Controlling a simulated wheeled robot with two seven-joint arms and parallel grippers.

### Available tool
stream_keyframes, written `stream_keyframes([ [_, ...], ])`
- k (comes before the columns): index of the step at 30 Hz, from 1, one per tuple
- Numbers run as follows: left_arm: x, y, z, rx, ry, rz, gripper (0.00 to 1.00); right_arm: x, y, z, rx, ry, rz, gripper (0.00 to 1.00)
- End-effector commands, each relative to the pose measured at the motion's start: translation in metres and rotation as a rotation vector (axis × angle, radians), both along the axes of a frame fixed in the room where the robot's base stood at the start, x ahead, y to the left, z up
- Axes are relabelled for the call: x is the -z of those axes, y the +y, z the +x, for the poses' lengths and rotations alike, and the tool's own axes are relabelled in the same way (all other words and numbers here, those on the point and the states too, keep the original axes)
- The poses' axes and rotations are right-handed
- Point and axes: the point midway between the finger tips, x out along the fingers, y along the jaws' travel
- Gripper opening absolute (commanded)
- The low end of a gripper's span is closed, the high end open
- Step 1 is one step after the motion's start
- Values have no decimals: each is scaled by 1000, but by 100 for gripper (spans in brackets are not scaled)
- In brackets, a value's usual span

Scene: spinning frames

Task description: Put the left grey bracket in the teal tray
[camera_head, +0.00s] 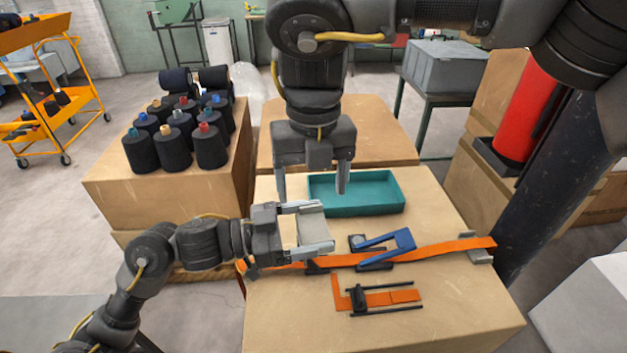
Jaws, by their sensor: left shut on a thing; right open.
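My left gripper (318,228) comes in from the left, its fingers around a light grey piece, the left grey bracket (311,230), which it holds over the orange strip. The fingers hide part of the bracket. The teal tray (392,203) lies just behind, toward the back of the front box top; its visible inside looks empty. My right gripper (312,187) hangs from above with its fingers apart and empty, at the left end of the tray. Another grey bracket (480,257) sits at the right end of the orange strip.
The orange strip (440,248) crosses the box top. A blue frame (404,240) and black parts lie on it. An orange piece with black rods (387,311) lies in front. Black spools (176,140) stand on a box at left.

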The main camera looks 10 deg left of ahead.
Motion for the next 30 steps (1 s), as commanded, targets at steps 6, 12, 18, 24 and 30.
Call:
stream_keyframes([
  [6,0,0,0,-1,0,0,58,3,-3,1,1,-10,-19,75],
  [12,0,0,0,0,0,0,58,27,-4,1,1,-6,-19,75],
  [18,0,0,0,0,0,0,58,65,-4,0,2,-4,-19,75],
  [24,0,0,0,0,0,0,58,98,-3,1,2,-6,-17,75],
  [30,0,0,0,0,0,0,58,116,-3,1,2,-6,-16,75],
])
